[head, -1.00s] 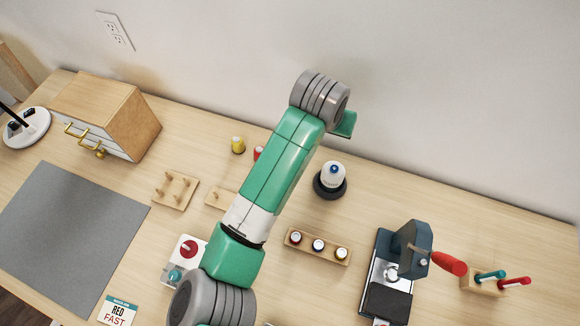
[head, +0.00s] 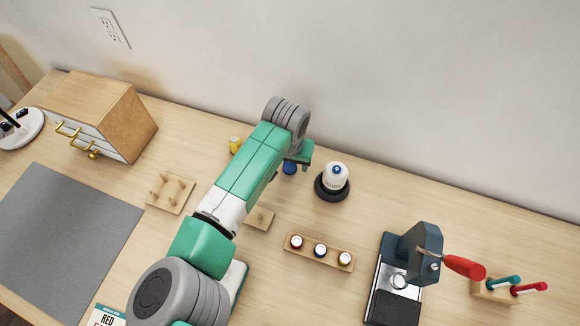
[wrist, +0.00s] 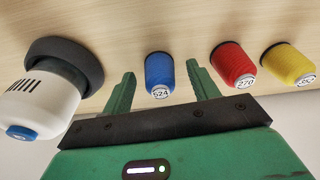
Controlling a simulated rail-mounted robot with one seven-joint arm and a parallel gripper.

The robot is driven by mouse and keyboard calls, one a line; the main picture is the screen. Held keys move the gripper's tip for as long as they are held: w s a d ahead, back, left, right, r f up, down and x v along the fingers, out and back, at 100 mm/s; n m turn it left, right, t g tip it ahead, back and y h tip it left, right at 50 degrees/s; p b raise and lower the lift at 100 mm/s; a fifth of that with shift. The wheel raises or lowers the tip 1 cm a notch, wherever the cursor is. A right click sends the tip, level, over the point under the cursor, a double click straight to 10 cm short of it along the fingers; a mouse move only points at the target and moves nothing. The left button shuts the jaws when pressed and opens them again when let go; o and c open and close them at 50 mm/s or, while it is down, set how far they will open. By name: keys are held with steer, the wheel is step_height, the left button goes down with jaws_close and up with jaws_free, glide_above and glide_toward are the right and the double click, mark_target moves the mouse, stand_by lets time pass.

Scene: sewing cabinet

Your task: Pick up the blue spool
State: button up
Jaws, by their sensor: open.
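The blue spool (wrist: 159,72) stands on the table in the wrist view, with a label reading 524. My gripper (wrist: 160,82) is open, with its two green fingers on either side of the blue spool in that view. Whether the fingers touch it I cannot tell; gaps show on both sides. In the head view the blue spool (head: 289,168) shows just below my green gripper (head: 300,155), partly hidden by it.
A red spool (wrist: 233,66) and a yellow spool (wrist: 287,64) stand to the right in the wrist view. A white bottle-like device on a dark round base (head: 333,186) stands right of my gripper. A wooden rack (head: 319,252) with several small capped items lies nearer.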

steer(key=c, duration=1.1)
steer(key=shift+o, duration=0.2)
steer(key=shift+r+p, duration=0.3)
step_height(320, 180, up, 3)
steer(key=shift+s+d+r+p, duration=0.1)
steer(key=shift+r+p, duration=0.1)
steer(key=shift+p, duration=0.85)
steer(key=s+d+p, duration=0.1)
steer(key=s, duration=0.4)
steer(key=s+d+p, duration=0.1)
steer(key=s+p, duration=0.1)
steer(key=s, duration=0.3)
steer(key=s+d+r+p, duration=0.1)
steer(key=s, duration=0.4)
steer(key=shift+s+d+p, duration=0.15)
steer(key=shift+d+p, duration=0.15)
steer(key=shift+p, duration=0.05)
